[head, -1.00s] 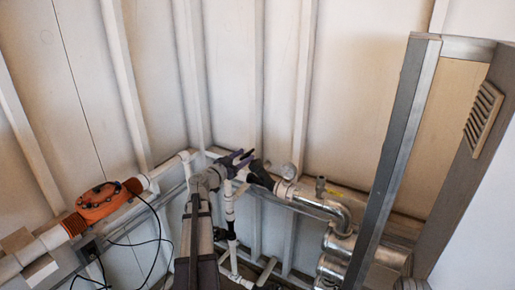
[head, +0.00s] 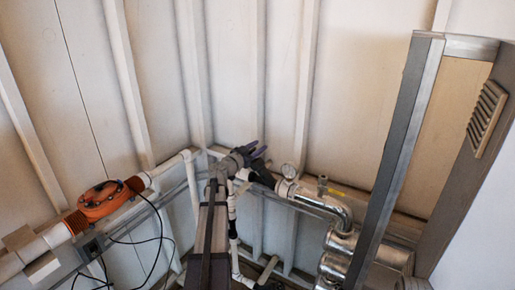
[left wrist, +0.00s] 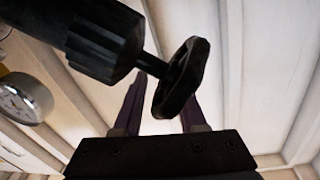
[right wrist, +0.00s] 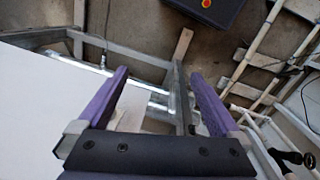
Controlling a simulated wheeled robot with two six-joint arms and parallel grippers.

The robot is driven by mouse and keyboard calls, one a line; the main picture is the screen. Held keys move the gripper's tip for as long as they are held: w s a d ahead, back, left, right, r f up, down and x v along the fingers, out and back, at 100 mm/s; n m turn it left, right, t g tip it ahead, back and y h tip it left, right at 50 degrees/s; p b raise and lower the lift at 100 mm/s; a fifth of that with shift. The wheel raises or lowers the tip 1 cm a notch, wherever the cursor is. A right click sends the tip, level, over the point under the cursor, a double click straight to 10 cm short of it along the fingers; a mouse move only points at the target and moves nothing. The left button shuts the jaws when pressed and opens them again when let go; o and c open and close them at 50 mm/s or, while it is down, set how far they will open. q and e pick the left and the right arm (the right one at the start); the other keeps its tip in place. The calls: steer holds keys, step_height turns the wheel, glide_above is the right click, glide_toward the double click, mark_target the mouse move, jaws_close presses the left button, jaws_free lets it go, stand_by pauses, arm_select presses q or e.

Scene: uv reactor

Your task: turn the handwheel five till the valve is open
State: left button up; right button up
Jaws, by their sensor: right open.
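A black handwheel (left wrist: 182,78) shows in the left wrist view, tilted, on a thin stem from a black valve body (left wrist: 105,42). The black valve part (head: 263,172) also shows in the head view, in the pipe corner. My left gripper (head: 258,150) is right at it. In the left wrist view the purple fingers of the left gripper (left wrist: 165,105) stand apart, with the wheel's lower rim over the gap. The wheel hides part of them, so I cannot tell whether they touch it. My right gripper (right wrist: 157,90) is open and empty, well away from the wheel.
A pressure gauge (head: 287,170) and a silver pipe (head: 325,205) are just right of the valve. An orange housing (head: 103,200) sits on the white pipe at left. A grey upright post (head: 395,160) stands at right. White pipework and a metal frame surround the corner.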

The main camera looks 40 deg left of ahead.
mark_target(254, 149)
arm_select(q)
jaws_close()
steer(key=shift+d, duration=0.1)
steer(key=shift+g+y+p, duration=0.3)
steer(key=shift+p, duration=0.25)
steer(key=shift+w+n+g+y+p, duration=0.2)
steer(key=shift+n+g+y+p, duration=0.55)
steer(key=shift+p, duration=0.25)
steer(key=a+n+g+y+p, duration=0.1)
steer(key=g+p, duration=0.1)
steer(key=g, duration=0.1)
steer(key=a+f+n+g+y+p, duration=0.1)
steer(key=n+g+y+p, duration=0.1)
steer(key=g+p, duration=0.1)
steer(key=f+n+g+y+p, duration=0.1)
steer(key=n+g+y+p, duration=0.1)
steer(key=g, duration=0.1)
steer(key=shift+w+a+f+p, duration=0.25)
steer(key=shift+w+a+p, duration=0.1)
steer(key=shift+a, duration=0.05)
steer(key=shift+s+a+f+n+g+y+p, duration=0.1)
steer(key=shift+s+f+n+g+p, duration=0.1)
steer(key=shift+n+g, duration=0.35)
steer(key=shift+s+a+f+n+g+y+p, duration=0.15)
steer(key=shift+f+n+g+p, duration=0.1)
steer(key=shift+g, duration=0.55)
steer(key=shift+s+a+f+n+g+y+p, duration=0.1)
steer(key=shift+f+n+g+p, duration=0.2)
steer(key=shift+g, duration=0.4)
